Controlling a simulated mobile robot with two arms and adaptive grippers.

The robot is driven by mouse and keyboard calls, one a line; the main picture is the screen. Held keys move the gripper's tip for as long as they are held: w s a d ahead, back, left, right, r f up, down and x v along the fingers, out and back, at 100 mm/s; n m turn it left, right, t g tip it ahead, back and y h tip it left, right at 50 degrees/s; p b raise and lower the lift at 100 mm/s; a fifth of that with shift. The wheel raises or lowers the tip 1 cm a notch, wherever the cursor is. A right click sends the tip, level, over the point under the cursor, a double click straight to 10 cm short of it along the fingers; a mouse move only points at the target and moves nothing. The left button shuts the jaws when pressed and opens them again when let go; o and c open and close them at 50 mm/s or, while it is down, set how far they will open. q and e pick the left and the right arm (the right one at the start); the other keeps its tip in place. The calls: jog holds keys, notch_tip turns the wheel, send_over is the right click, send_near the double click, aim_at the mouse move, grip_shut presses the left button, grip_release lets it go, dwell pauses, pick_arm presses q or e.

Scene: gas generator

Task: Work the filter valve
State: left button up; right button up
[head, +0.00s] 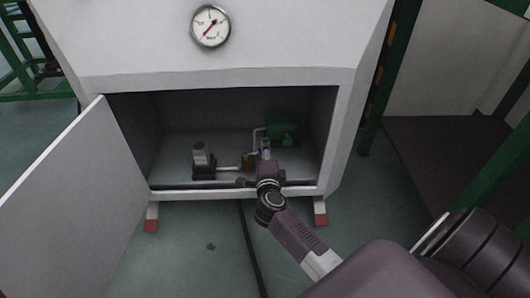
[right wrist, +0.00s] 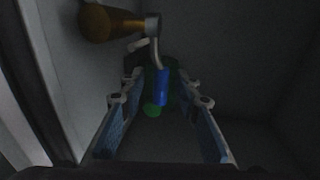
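A blue valve handle (right wrist: 162,88) sits by a thin metal pipe (right wrist: 155,52) in the right wrist view. My right gripper (right wrist: 159,82) is open, with one finger on each side of the blue handle. I see gaps between the fingers and the handle; how deep the handle lies between them I cannot tell. In the head view my right gripper (head: 265,155) reaches into the open cabinet and mostly hides the handle. A brass-coloured cylinder (right wrist: 110,22) is at the upper left of the wrist view. My left gripper is not in view.
The white cabinet (head: 240,80) has a round gauge (head: 210,26) above its opening. Its door (head: 75,200) stands open at left. Inside are a green unit (head: 283,131) and a grey cylinder on a black base (head: 203,172). The cabinet's lower edge runs under my right arm.

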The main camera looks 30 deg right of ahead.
grip_shut()
dwell(0.5)
